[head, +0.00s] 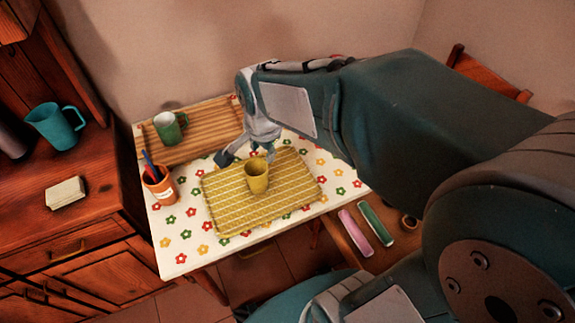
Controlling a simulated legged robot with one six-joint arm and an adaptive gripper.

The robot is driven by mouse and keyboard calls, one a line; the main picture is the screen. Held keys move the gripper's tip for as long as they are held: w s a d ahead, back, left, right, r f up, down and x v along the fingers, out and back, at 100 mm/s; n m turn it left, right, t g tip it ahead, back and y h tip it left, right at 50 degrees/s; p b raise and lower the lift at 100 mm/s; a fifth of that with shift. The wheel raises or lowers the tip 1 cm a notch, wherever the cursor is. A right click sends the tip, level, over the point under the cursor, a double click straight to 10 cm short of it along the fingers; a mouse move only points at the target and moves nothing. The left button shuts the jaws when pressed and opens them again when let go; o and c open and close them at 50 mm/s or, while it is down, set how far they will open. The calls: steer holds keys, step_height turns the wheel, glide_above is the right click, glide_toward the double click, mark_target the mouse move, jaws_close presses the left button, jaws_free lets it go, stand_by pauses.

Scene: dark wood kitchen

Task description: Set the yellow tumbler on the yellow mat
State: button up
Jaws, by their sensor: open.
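The yellow tumbler (257,181) stands upright on the yellow mat (225,211), near its middle. The mat is a patterned rectangle on the flowered table. My gripper (247,156) is open, its fingers spread just behind the tumbler, at its far side. One finger reaches out to the left and the other is close behind the tumbler's rim. Whether a finger touches the tumbler cannot be told from this view. The far edge of the mat is partly hidden behind my gripper.
A green mug (168,130) stands on a slatted wooden board (205,138) at the back of the table (180,240). An orange cup with pens (160,190) stands left of the mat. A teal pitcher (52,128) is on the left cabinet. The table's front strip is clear.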

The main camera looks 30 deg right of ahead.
steer(key=s+r+n+t, duration=0.2)
steer(key=s+r+n, duration=0.4)
steer(key=s+n, duration=0.5)
steer(key=shift+s+d+r+n+t, duration=0.3)
steer(key=shift+d+n+t, duration=0.1)
steer(key=shift+n, duration=0.6)
